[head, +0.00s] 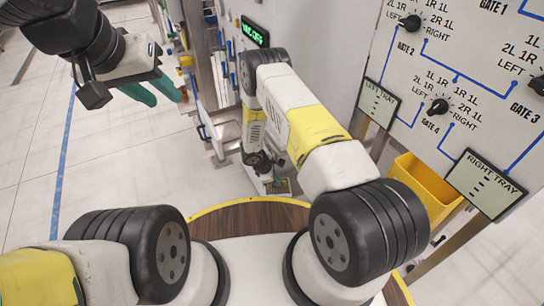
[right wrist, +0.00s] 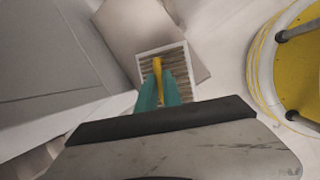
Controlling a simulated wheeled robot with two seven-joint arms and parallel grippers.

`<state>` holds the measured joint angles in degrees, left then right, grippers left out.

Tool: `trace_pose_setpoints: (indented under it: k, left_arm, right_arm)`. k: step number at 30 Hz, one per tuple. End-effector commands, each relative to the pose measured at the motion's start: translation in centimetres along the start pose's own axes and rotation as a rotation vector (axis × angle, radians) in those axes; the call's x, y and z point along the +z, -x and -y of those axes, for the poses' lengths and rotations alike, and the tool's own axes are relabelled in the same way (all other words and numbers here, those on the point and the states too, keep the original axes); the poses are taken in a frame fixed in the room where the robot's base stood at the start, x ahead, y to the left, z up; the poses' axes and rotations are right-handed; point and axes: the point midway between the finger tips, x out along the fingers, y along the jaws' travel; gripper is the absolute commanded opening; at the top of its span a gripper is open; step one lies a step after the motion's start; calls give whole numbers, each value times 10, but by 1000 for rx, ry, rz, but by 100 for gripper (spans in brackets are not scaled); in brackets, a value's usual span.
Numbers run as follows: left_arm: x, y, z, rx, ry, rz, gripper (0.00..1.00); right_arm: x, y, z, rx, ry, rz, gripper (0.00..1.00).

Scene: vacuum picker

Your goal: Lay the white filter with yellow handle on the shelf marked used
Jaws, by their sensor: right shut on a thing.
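The white-framed filter (right wrist: 174,54) with brownish pleats and a yellow handle (right wrist: 158,68) shows at the upper middle of the right wrist view. My right gripper (right wrist: 158,84) is shut on the yellow handle, with one teal finger on each side. In the head view the filter (head: 281,187) is small and low, below my right forearm, which partly hides the gripper. My left gripper (head: 168,101) is at the upper left, its teal fingers apart, empty and far from the filter. I can read no shelf marked used in either view.
A white control panel (head: 460,85) with black knobs stands at the right. Below it are the left tray sign (head: 376,102), the right tray sign (head: 486,183) and a yellow bin (head: 425,190). A green-lettered display (head: 255,33) is at the back. The floor at left is clear.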

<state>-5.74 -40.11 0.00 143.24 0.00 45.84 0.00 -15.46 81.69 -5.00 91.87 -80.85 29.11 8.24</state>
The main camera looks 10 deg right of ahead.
Motion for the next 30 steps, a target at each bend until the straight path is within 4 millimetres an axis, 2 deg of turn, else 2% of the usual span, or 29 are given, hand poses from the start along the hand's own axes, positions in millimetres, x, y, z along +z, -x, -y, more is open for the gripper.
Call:
trace_pose_setpoints:
  k: [1, 3, 4, 14, 17, 21, 30]
  left_arm:
    - [0, 0, 0, 0, 0, 0, 34]
    - [0, 0, 0, 0, 0, 0, 34]
    - [0, 0, 0, 0, 0, 0, 34]
    - [0, 0, 0, 0, 0, 0, 34]
    - [0, 0, 0, 0, 0, 0, 34]
    - [0, 0, 0, 0, 0, 0, 34]
    - [0, 0, 0, 0, 0, 0, 34]
  right_arm:
    - [0, 0, 0, 0, 0, 0, 16]
    - [0, 0, 0, 0, 0, 0, 30]
    - [0, 0, 0, 0, 0, 0, 32]
    - [0, 1, 0, 0, -1, 0, 32]
    - [1, 9, -1, 0, 0, 0, 32]
    - [0, 35, -2, 3, 1, -2, 32]
    - [-60, 64, 31, 1, 5, -1, 32]
